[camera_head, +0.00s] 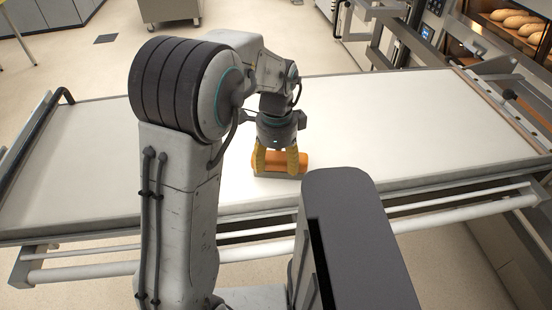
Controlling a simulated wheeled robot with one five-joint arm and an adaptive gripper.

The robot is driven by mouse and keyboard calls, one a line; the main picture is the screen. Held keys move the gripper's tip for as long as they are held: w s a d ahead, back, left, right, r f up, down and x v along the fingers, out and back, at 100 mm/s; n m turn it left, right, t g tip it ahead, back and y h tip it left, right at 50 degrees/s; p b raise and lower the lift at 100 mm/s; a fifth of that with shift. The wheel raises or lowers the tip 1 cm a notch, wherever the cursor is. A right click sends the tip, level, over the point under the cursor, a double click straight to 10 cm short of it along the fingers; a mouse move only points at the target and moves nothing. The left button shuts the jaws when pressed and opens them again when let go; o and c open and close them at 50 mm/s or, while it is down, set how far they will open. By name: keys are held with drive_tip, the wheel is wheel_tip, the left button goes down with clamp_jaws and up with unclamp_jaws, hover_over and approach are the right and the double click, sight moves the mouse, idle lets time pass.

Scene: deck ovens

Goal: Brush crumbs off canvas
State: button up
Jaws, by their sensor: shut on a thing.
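The pale canvas (400,115) lies flat across a wide loader frame. An orange-brown brush block (299,160) with a greyish lower edge is low over the canvas, near its front edge. My gripper (277,163) points down, with its yellow fingers shut on the brush. The brush seems to rest on the canvas, but contact is hard to tell from this angle. My arm hides part of the canvas to the left. I cannot make out crumbs on the visible canvas.
Rails (270,250) run along the loader's front, and a dark handle stands at its left end. At the upper right is an oven with loaves (515,20) inside. The canvas right of the brush is clear.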

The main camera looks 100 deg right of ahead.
drive_tip(key=shift+a+f, duration=0.15)
drive_tip(key=shift+a, duration=0.15)
drive_tip(key=shift+a+b, duration=0.4)
drive_tip(key=shift+a, duration=1.3)
drive_tip(key=shift+s+d+r, duration=0.1)
drive_tip(key=shift+r, duration=0.1)
wheel_tip(320, 180, up, 6)
drive_tip(key=p, duration=0.4)
drive_tip(key=shift+p, duration=0.3)
drive_tip(key=shift+r, duration=0.1)
wheel_tip(320, 180, up, 3)
drive_tip(key=shift+f+p, duration=0.1)
drive_tip(key=shift+p, duration=1.15)
